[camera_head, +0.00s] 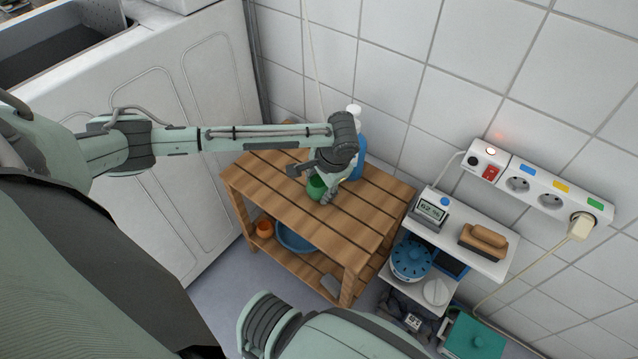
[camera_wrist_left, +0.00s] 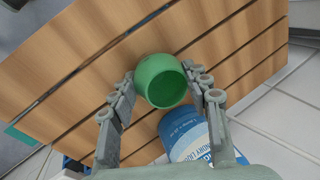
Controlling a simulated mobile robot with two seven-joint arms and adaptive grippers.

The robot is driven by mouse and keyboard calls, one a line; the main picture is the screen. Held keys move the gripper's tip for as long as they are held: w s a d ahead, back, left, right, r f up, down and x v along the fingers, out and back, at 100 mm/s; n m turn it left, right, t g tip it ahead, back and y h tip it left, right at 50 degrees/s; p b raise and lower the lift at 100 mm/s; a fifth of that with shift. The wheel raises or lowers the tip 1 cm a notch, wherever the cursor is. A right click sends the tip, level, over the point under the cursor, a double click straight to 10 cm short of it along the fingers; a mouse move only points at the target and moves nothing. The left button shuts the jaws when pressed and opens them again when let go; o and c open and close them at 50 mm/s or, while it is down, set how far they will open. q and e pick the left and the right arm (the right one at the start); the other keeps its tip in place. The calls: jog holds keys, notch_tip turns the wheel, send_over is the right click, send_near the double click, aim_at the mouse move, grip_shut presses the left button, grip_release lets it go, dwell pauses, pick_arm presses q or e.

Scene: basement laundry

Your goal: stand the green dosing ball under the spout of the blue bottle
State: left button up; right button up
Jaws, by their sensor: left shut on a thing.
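The green dosing ball (camera_head: 317,187) is a round cup with an open mouth. It is at the slatted wooden table's top (camera_head: 270,178), in front of the blue bottle. My left gripper (camera_head: 324,184) is shut on it; in the left wrist view the ball (camera_wrist_left: 160,82) sits between the two fingers (camera_wrist_left: 166,90). I cannot tell whether the ball touches the slats. The blue bottle (camera_head: 360,158) with a white cap stands at the table's back, partly hidden by my left wrist. Its label shows in the left wrist view (camera_wrist_left: 190,135). The spout is not clear. My right gripper is not in view.
A blue basin (camera_head: 294,238) and an orange cup (camera_head: 264,229) are on the table's lower shelf. A white shelf (camera_head: 470,245) with a display and a brush stands to the right. A socket strip (camera_head: 535,187) is on the tiled wall. A white appliance (camera_head: 185,120) stands left.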

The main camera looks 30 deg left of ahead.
pick_arm(q)
jog(key=o, duration=0.8)
jog(key=shift+o, duration=1.4)
jog(key=shift+r, duration=0.1)
